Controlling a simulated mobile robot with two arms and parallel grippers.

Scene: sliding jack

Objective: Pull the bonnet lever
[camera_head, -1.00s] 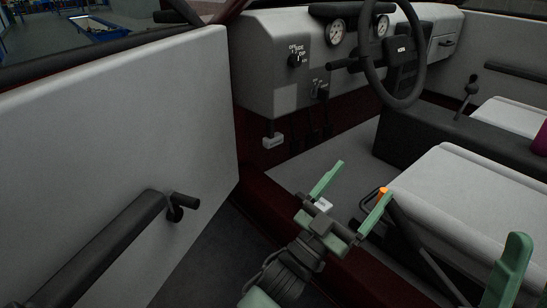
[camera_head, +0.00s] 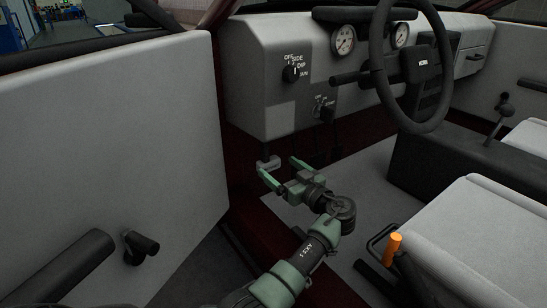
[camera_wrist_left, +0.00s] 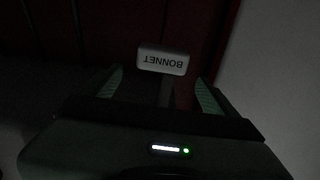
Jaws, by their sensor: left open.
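The bonnet lever (camera_head: 269,163) is a small grey handle below the left end of the dashboard. In the left wrist view its pale label face (camera_wrist_left: 162,60) reads BONNET upside down. My left gripper (camera_head: 284,170) is open just in front of the lever, with its green fingers pointing at it. In the left wrist view the lever lies between the fingertips (camera_wrist_left: 160,80), one finger on each side, and I cannot tell whether either touches it. My right gripper is not in view.
The open car door panel (camera_head: 110,160) with its dark handle stands at the left. The dashboard (camera_head: 270,90) and steering wheel (camera_head: 448,70) are above and right. The seat (camera_head: 490,240) with an orange-gripped lever (camera_head: 393,244) is at lower right. Footwell floor is clear.

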